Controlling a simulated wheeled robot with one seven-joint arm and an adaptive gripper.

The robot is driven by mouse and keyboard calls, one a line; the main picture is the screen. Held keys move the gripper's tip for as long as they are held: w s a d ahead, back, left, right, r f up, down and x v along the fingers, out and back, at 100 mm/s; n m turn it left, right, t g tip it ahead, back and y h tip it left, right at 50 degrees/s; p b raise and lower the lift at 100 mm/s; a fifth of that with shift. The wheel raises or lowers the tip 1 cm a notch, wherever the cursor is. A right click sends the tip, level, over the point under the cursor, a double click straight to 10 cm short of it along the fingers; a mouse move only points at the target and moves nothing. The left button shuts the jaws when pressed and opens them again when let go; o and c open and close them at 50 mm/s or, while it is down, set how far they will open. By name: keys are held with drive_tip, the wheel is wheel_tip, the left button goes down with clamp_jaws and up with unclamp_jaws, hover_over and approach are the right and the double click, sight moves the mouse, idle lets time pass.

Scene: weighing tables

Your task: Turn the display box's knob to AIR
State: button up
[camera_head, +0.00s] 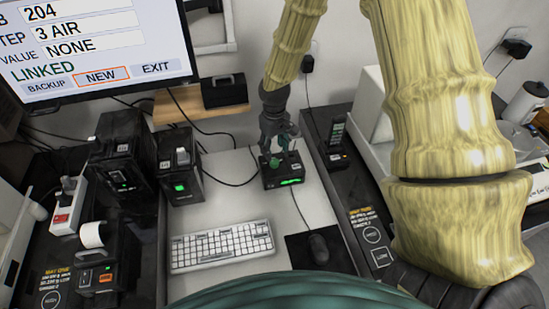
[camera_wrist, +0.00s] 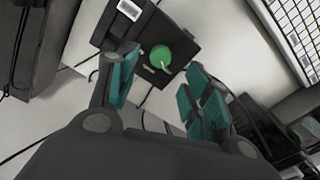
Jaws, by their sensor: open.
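The display box (camera_head: 296,169) is a small black box with a lit green display, standing on the white table. Its round green knob (camera_head: 274,163) is on the box's top. In the wrist view the green knob (camera_wrist: 161,55) shows a pale pointer mark, and the black box (camera_wrist: 185,40) carries a small white label. The marking the pointer faces cannot be read. My gripper (camera_head: 275,145) is above the box with its fingers pointing down. In the wrist view my gripper's teal-padded fingers (camera_wrist: 160,80) are apart, with the knob beyond the gap between them. Nothing is held.
A white keyboard (camera_head: 222,247) and a black mouse (camera_head: 319,245) lie nearer. Black boxes (camera_head: 124,160) stand at the left beside a monitor (camera_head: 100,45) reading "3 AIR" and "LINKED". A handset (camera_head: 337,132) stands right of the display box. A cable runs near the display box.

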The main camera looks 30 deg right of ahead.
sight(275, 161)
drive_tip(key=shift+f+p, duration=0.7)
drive_tip(key=shift+f, duration=2.35)
drive_tip(key=c, duration=1)
